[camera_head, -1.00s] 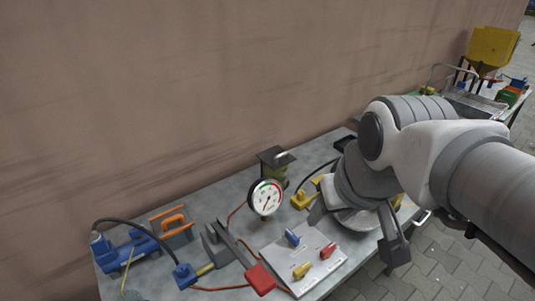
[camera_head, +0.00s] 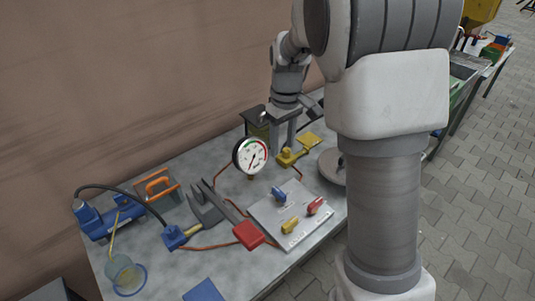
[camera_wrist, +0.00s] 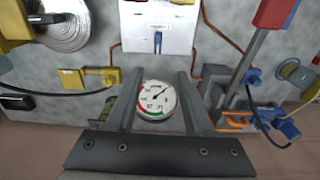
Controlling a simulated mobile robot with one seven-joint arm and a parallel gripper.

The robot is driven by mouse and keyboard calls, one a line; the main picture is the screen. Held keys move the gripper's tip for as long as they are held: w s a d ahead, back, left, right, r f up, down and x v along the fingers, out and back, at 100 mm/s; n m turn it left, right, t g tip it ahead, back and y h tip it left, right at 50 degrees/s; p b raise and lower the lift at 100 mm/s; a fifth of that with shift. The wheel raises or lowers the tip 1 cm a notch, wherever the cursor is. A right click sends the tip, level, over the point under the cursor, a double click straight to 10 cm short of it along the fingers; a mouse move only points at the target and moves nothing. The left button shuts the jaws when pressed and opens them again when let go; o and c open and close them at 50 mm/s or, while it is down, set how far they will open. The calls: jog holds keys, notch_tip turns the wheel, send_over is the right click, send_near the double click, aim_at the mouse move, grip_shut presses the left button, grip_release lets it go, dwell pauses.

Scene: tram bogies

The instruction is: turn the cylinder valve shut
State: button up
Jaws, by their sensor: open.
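A white panel (camera_head: 290,222) lies on the table with a blue handle (camera_head: 279,195), a red handle (camera_head: 315,206) and a yellow handle (camera_head: 290,226). I cannot tell which fitting is the cylinder valve. A round pressure gauge (camera_head: 250,155) stands behind the panel. A yellow fitting with a lever (camera_head: 290,157) is right of the gauge. My gripper (camera_head: 284,138) points down behind these, next to a green fitting with a dark top (camera_head: 254,122), partly hidden. In the wrist view the open fingers (camera_wrist: 158,78) frame the gauge face (camera_wrist: 157,100), with nothing gripped.
The wall is close behind.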

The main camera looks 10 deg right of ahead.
aim_at(279, 191)
jog(key=f, duration=0.6)
jog(key=f+b, duration=0.1)
jog(key=f, duration=0.6)
jog(key=w+f+b, duration=0.1)
jog(key=f, duration=0.5)
jog(key=shift+f, duration=0.2)
grip_shut()
